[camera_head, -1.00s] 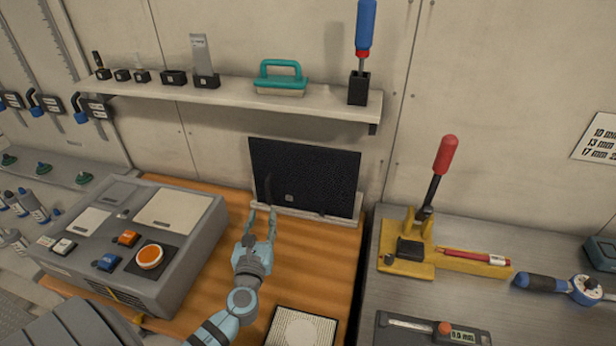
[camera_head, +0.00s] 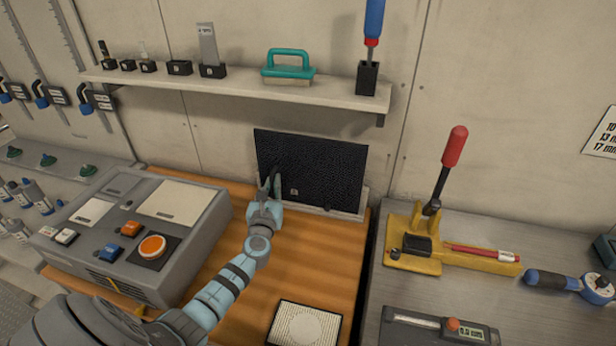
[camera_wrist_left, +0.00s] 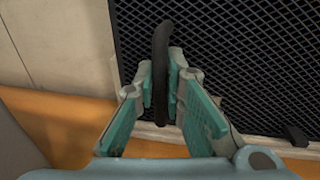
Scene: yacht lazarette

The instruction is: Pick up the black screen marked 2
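The black screen (camera_head: 325,170) is a dark mesh panel. It stands upright, leaning near the back wall, with its lower edge at a pale ledge (camera_head: 345,213) behind the wooden top. A small pale mark shows low on its face, too small to read. A black bar handle (camera_wrist_left: 161,60) stands out from its left part in the left wrist view. My left gripper (camera_head: 270,184) is at this handle, with its fingers (camera_wrist_left: 163,95) closed in on both sides of it. The fingertips hide part of the handle. My right gripper is in neither view.
A grey control box (camera_head: 140,235) stands left of my left arm. A shelf (camera_head: 240,88) with tools runs above the screen. A square pale grille (camera_head: 303,325) lies on the wooden top at the front. A yellow tool with a red handle (camera_head: 454,147) stands on the right bench.

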